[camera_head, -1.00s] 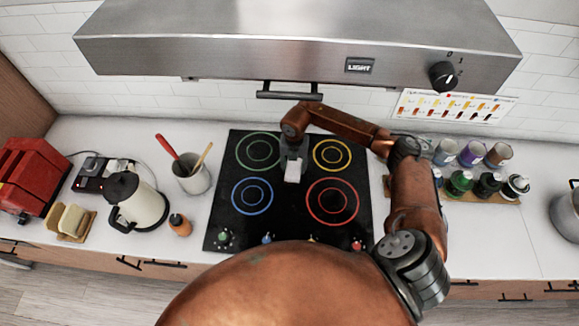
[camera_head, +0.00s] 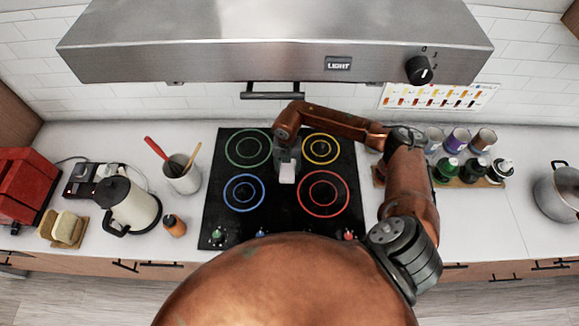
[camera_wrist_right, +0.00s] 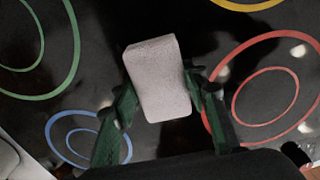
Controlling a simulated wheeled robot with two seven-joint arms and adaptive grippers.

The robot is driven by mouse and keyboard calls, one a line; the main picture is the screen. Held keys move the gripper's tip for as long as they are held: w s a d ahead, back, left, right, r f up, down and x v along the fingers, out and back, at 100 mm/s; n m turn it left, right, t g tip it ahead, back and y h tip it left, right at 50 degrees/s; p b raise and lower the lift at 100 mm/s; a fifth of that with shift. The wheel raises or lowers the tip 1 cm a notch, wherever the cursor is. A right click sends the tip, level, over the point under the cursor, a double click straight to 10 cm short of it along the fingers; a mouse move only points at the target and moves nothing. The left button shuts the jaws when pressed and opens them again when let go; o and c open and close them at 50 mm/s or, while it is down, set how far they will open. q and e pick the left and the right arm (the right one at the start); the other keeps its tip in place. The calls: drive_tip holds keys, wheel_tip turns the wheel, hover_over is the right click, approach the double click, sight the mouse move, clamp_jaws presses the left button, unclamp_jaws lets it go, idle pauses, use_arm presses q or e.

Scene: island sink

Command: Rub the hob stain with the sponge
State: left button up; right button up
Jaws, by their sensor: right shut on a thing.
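The black hob (camera_head: 222,212) has green, yellow, blue and red ring burners. My right gripper (camera_head: 286,160) reaches over the middle of the hob from the right. It is shut on a pale, whitish sponge (camera_head: 287,173). In the right wrist view the sponge (camera_wrist_right: 158,80) sits between the two green fingers of the gripper (camera_wrist_right: 158,110), over the black glass between the rings. I cannot tell whether the sponge touches the glass. No stain can be made out clearly; the pale spots on the glass in the wrist view may be reflections. My left gripper is not in view.
A kettle (camera_head: 130,205), an orange-brown bottle (camera_head: 174,226) and a utensil pot (camera_head: 183,178) stand left of the hob. Bottles and cups on a wooden board (camera_head: 482,183) stand to the right. The steel hood (camera_head: 270,45) hangs above. A pot (camera_head: 556,192) is far right.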

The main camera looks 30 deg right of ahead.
sight(272, 172)
drive_tip(key=shift+w+a+b, duration=0.15)
drive_tip(key=shift+w+a, duration=0.25)
drive_tip(key=shift+a, duration=0.25)
drive_tip(key=shift+w+a+b, duration=0.15)
drive_tip(key=shift+w+a, duration=0.25)
drive_tip(key=shift+a, duration=0.25)
drive_tip(key=shift+w+a+f+b, duration=0.1)
drive_tip(key=shift+w+a+b, duration=0.3)
drive_tip(key=shift+a, duration=0.3)
drive_tip(key=shift+w+a+b, duration=0.2)
drive_tip(key=shift+w+a, duration=0.25)
drive_tip(key=shift+a, duration=0.25)
drive_tip(key=shift+s+d+p, duration=0.3)
drive_tip(key=shift+s+d, duration=0.3)
drive_tip(key=shift+d, duration=0.4)
drive_tip(key=shift+s+d+p, duration=0.25)
drive_tip(key=shift+s+d, duration=0.4)
drive_tip(key=shift+d, duration=0.4)
drive_tip(key=shift+s+d+p, duration=0.3)
drive_tip(key=shift+s+d, duration=0.3)
drive_tip(key=shift+d, duration=0.4)
drive_tip(key=shift+w+r+p, duration=0.1)
drive_tip(key=shift+r+p, duration=1.65)
drive_tip(key=shift+r, duration=1.35)
drive_tip(key=shift+r, duration=0.1)
